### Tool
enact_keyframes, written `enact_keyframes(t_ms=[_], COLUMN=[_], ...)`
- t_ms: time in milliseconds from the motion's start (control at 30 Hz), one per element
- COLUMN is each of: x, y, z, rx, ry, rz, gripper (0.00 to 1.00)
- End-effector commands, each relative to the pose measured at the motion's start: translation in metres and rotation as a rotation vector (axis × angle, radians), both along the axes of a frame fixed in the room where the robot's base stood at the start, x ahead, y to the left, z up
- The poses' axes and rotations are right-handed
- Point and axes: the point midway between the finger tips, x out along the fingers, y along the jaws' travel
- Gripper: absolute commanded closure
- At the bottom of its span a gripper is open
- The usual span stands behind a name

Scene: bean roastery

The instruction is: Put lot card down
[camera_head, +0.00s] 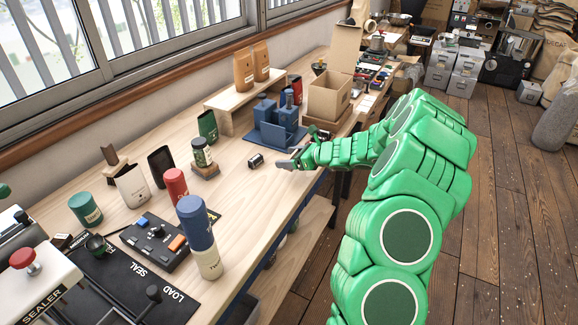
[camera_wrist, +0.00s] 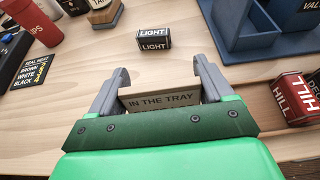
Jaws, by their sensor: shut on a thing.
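My gripper (camera_wrist: 161,84) is shut on a small beige card (camera_wrist: 160,99) that reads "IN THE TRAY"; I take it to be the lot card. The card sits between the two grey fingers, its printed face toward the wrist camera. I cannot tell whether it touches the table. In the head view my gripper (camera_head: 287,163) is low over the bench's front edge, and the card is not clear there. A black block marked "LIGHT" (camera_wrist: 153,39) stands on the wood just beyond the fingers; it also shows in the head view (camera_head: 256,161).
A blue tray-like stand (camera_head: 274,128) is beyond the gripper, with an open cardboard box (camera_head: 329,98) behind it. A red "HILL" pack (camera_wrist: 296,98) lies right of my gripper. A dark jar (camera_head: 201,152) stands on a wooden block to the left. Bare wood surrounds the LIGHT block.

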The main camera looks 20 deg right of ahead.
Motion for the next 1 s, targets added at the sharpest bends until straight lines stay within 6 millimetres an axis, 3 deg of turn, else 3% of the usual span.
enact_keyframes(t_ms=[367,600,1000], x=[0.010,0.010,0.010], y=[-0.001,-0.001,-0.001], z=[-0.014,-0.040,-0.044], rx=[-0.001,-0.001,-0.001], ry=[0.002,0.001,0.000], rz=[0.000,0.000,-0.001], gripper=[0.49,0.49,0.49])
